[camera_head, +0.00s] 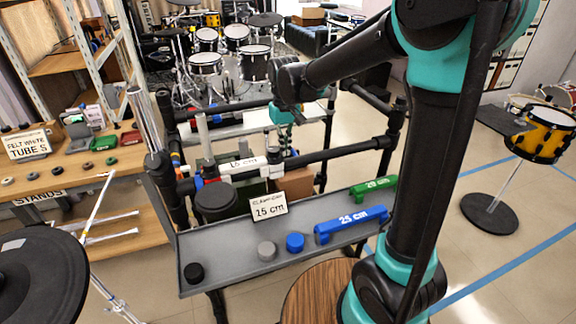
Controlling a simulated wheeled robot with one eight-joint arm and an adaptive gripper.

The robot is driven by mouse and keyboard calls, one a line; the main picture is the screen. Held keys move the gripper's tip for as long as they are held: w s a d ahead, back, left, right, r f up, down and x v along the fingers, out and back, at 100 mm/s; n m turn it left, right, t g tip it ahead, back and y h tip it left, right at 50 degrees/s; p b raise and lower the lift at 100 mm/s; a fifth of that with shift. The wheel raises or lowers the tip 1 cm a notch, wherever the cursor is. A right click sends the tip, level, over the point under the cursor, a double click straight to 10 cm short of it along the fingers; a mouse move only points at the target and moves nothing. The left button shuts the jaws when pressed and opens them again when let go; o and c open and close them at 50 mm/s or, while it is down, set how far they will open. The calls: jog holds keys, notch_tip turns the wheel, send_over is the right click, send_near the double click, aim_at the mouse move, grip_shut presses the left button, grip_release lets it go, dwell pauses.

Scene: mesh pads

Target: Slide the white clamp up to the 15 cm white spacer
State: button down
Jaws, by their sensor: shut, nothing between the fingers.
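The white spacer (242,163), marked 15 cm, lies along the rack behind the grey tray. My gripper (284,148) points down at the right end of the spacer, over the rack. Its fingers are small and dark here, and they look shut with nothing held. A small pale piece (274,155) shows beside the fingers at the spacer's right end. It may be the white clamp, but I cannot tell for sure, nor whether it touches the spacer.
The grey tray (226,262) holds a blue 25 cm spacer (351,225), a green 20 cm spacer (373,187) and small black, grey and blue caps. A 15 cm sign (268,207) stands at its back edge. Black rack tubes (330,153) surround my gripper.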

jog(key=shift+w+d, duration=0.3)
jog(key=shift+d, duration=0.35)
jog(key=shift+w+d, duration=0.25)
jog(key=shift+d, duration=0.4)
notch_tip(320, 180, up, 8)
dwell(0.5)
jog(key=s+d+f+m+t, duration=0.4)
jog(key=s+d+f, duration=1.3)
jog(key=d, duration=0.3)
jog(key=shift+s+d+f+m, duration=0.25)
jog(key=shift+s+f+m, duration=0.05)
jog(key=shift+f, duration=0.2)
jog(key=c, duration=2.2)
grip_release()
